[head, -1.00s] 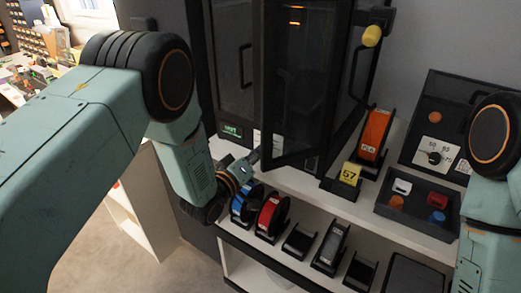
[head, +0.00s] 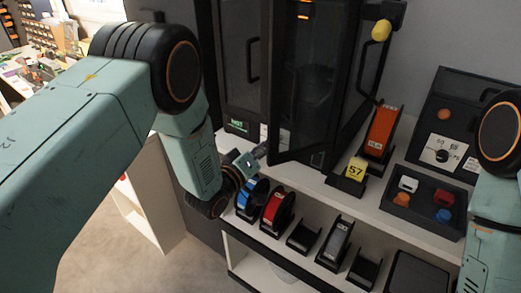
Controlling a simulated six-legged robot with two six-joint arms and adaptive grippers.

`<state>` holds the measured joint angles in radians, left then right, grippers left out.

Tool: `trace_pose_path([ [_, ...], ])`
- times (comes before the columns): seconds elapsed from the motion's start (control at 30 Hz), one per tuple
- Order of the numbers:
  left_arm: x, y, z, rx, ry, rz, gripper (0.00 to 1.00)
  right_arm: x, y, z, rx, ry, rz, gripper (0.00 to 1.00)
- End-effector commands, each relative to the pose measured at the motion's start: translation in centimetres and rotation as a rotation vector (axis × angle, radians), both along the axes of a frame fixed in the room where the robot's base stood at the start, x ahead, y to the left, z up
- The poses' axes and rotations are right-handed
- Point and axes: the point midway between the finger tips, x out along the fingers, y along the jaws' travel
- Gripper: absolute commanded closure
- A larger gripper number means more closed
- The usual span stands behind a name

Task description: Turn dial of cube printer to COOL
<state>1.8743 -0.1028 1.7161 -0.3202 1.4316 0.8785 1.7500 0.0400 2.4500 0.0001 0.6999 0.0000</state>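The printer (head: 240,75) is a tall black cabinet at the upper middle of the head view, its dark door (head: 300,85) swung open. A small green display (head: 237,127) is low on its front, beside a pale label plate partly hidden by my arm and the door. My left gripper (head: 258,153) is at the printer's lower front, just under that plate. Its fingers are small and dark here, and I cannot tell if they touch anything. A black dial on a white numbered plate (head: 441,142) is on a separate black unit at right. No COOL marking is readable. My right gripper is out of view.
A yellow cube marked 57 (head: 355,170), an orange spool (head: 381,128) and a black tray (head: 424,212) of small blocks are on the upper shelf.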

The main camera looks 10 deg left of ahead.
Motion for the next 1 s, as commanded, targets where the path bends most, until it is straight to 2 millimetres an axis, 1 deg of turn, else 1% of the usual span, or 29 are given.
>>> trace_pose_path([
  [0.17, -1.9, 0.9, -0.1, 0.000, 0.004, 0.002, 0.50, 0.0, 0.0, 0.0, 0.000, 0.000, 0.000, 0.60],
  [0.4, -6.4, 3.0, -0.1, -0.002, 0.006, 0.004, 0.50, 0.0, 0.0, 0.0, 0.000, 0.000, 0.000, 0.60],
  [0.6, -9.4, 4.3, 0.0, -0.002, 0.003, 0.004, 0.50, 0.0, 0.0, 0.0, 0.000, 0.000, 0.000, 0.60],
  [0.7, -10.2, 4.6, 0.0, -0.002, 0.001, 0.002, 0.50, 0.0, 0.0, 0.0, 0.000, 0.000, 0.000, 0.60],
  [0.8, -10.7, 4.7, 0.0, -0.001, 0.000, 0.001, 0.50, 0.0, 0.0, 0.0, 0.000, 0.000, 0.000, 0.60],
  [1.0, -10.8, 4.8, 0.0, 0.000, -0.001, -0.001, 0.50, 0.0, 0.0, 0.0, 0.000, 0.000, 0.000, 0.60],
])
